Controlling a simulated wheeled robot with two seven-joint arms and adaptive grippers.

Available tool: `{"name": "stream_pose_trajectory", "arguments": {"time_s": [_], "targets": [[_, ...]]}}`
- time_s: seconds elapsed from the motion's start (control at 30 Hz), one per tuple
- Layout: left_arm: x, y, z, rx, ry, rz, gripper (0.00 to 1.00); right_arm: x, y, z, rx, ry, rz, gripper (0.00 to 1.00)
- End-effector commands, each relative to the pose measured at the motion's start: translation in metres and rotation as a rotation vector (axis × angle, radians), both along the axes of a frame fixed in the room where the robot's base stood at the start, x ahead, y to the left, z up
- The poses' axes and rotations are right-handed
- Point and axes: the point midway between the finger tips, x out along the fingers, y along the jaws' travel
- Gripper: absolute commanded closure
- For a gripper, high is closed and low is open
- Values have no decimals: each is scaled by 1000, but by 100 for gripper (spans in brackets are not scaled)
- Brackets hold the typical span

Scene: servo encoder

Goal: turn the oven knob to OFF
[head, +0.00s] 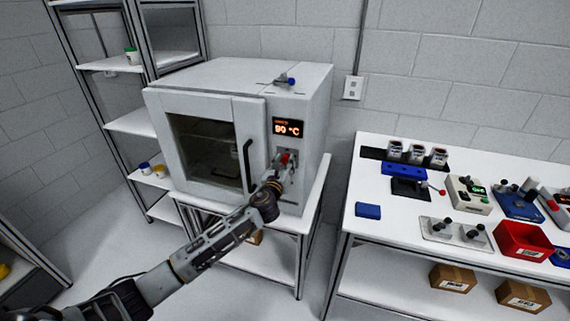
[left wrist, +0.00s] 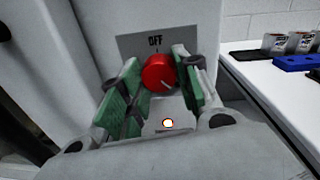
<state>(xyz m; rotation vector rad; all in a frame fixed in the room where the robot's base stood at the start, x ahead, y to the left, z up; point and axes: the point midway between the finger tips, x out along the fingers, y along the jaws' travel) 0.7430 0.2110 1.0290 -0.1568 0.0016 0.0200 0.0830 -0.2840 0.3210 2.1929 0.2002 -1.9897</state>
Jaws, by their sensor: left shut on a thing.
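The white oven (head: 235,130) stands on a table, its door closed and its display (head: 287,128) reading about 99 °C in orange. The red oven knob (left wrist: 158,72) sits on a grey plate below the printed OFF label (left wrist: 155,40). Its pale pointer line slants toward the lower right, away from OFF. My left gripper (left wrist: 155,85) is shut on the knob, its green-padded fingers on either side. My right gripper is not in view.
A white workbench (head: 360,230) to the right holds a red bin (head: 523,241), a blue block (head: 368,210) and several devices. A shelf rack (head: 130,122) stands left of the oven. A blue-handled valve (head: 287,81) is on the oven top.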

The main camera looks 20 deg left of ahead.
Motion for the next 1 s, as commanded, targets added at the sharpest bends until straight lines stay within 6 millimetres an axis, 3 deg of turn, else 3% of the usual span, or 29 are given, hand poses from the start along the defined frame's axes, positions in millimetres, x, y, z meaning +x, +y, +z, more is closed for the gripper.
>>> {"name": "stream_pose_trajectory", "arguments": {"time_s": [0.37,1.0], "targets": [[0,0,1,-230,9,1,92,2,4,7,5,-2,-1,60],[0,0,2,-833,28,2,91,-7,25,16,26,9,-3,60]]}}
